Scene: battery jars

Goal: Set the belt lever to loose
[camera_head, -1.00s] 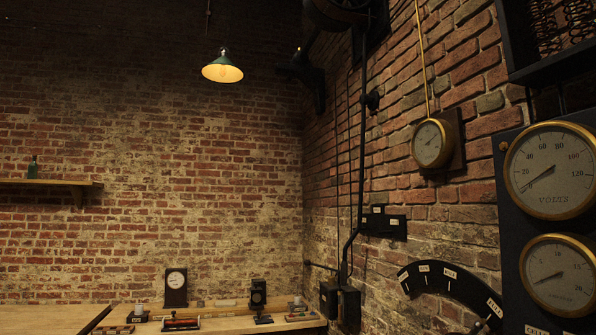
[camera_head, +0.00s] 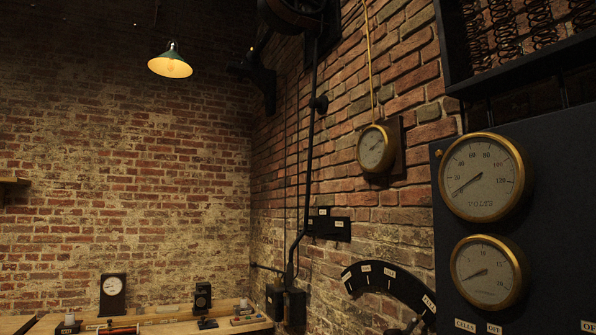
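A long dark rod (camera_head: 308,160), which looks like the belt lever, runs down the brick wall from the pulley (camera_head: 292,14) at the top. It bends to the left near its lower end. A black notched plate (camera_head: 330,228) with small pale labels is on the wall just right of the rod. The labels are too small to read, so I cannot tell the lever's setting. The rod's lower end is near dark boxes (camera_head: 285,303) at the bench. Neither of my grippers is in view.
A black panel with a volts gauge (camera_head: 482,177) and a lower gauge (camera_head: 488,273) stands close on the right. A curved labelled black plate (camera_head: 392,287) is left of it. A wooden bench (camera_head: 165,329) with small instruments lines the back wall. A lamp (camera_head: 170,63) hangs above.

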